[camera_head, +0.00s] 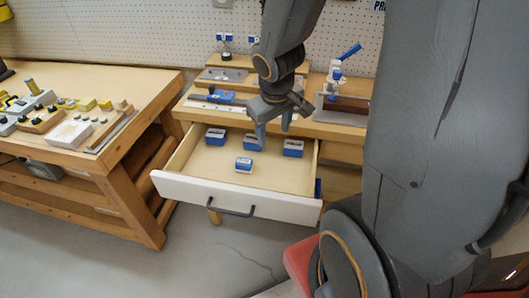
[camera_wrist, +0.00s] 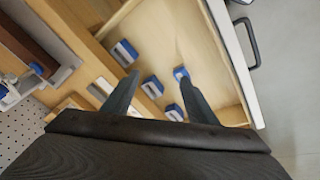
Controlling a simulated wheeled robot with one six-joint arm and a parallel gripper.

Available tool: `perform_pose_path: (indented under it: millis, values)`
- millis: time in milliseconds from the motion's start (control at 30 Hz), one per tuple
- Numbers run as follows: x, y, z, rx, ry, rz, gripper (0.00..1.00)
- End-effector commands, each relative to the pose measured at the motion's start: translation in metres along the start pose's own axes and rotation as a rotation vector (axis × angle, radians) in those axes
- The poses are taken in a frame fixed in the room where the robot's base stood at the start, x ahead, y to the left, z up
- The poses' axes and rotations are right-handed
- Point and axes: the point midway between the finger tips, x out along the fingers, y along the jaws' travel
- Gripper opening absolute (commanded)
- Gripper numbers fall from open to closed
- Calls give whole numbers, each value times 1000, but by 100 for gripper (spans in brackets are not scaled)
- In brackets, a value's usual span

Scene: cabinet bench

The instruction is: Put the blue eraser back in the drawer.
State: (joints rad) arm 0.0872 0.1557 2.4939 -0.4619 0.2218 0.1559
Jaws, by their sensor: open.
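The drawer (camera_head: 193,187) is pulled open under the bench, its white front and dark handle facing out. Blue-and-white blocks lie inside. Three stand in a row at the back: left (camera_head: 215,137), middle (camera_head: 250,142) and right (camera_head: 293,148). A single one, which looks like the blue eraser (camera_head: 244,164), lies on the drawer floor in front of the row; it also shows in the wrist view (camera_wrist: 182,73). My gripper (camera_head: 274,130) is open and empty above the drawer, pointing down. In the wrist view its fingers (camera_wrist: 160,78) are spread above the blocks.
The bench top (camera_head: 325,129) behind the drawer holds tools, including a blue-handled device (camera_head: 337,78) at right. A second wooden table (camera_head: 135,95) with several small parts stands at left. The drawer's front floor area is clear. A pegboard wall closes the back.

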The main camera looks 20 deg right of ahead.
Motion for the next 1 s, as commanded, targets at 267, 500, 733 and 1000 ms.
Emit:
perform_pose_path:
  millis: [267, 500, 733, 1000]
  values:
    - [-36, -61, 53, 169, -165, -120, 52]
    - [-41, -71, 60, 194, -190, -146, 52]
    - [-40, -71, 59, 194, -188, -145, 52]
    - [-40, -70, 59, 194, -188, -144, 52]
